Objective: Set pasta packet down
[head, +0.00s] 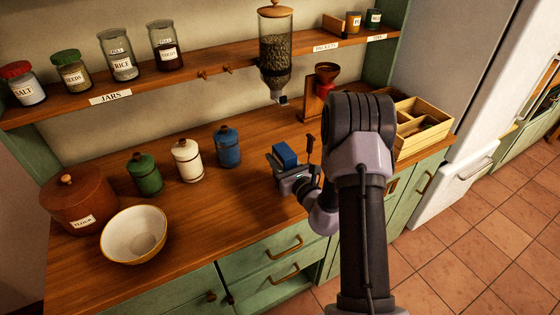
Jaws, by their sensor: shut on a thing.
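A small blue packet (285,153), which I take to be the pasta packet, shows in the head view right of the blue canister. No label can be read on it. My gripper (284,170) is shut on it. The packet's lower part is hidden by the jaws. The gripper is over the right part of the wooden worktop (250,206); I cannot tell whether the packet touches the worktop. A shelf (215,84) runs along the wall behind, with a label that seems to read PACKETS (325,46).
Green (146,174), white (187,160) and blue (228,147) canisters stand to the left, with a bowl (134,234) and flour crock (78,204). A grinder (318,92) and wooden crate (424,124) are beyond my arm. Bare worktop lies in front of the canisters.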

